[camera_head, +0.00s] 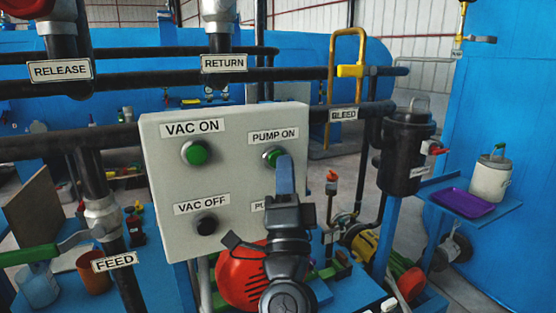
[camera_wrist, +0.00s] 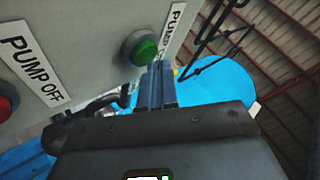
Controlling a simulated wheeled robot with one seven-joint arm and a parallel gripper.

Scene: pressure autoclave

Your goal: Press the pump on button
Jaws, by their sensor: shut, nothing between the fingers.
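The pump on button (camera_head: 271,157) is a green round button under the PUMP ON label (camera_head: 274,136), at the upper right of a pale grey control panel (camera_head: 226,170). My gripper (camera_head: 285,160) is shut and empty, its blue fingertips just in front of the button and covering its right part in the head view. In the wrist view the green button (camera_wrist: 145,52) shows just beyond the shut fingertips (camera_wrist: 157,68). I cannot tell whether they touch it. The pump off button is hidden behind my gripper in the head view; a red button (camera_wrist: 5,108) shows beside the PUMP OFF label (camera_wrist: 35,68) in the wrist view.
The green vac on button (camera_head: 195,153) and black vac off button (camera_head: 207,223) sit on the panel's left half. Dark pipes (camera_head: 160,83) run behind and above the panel. A black canister (camera_head: 403,150) and a purple tray (camera_head: 462,201) stand to the right.

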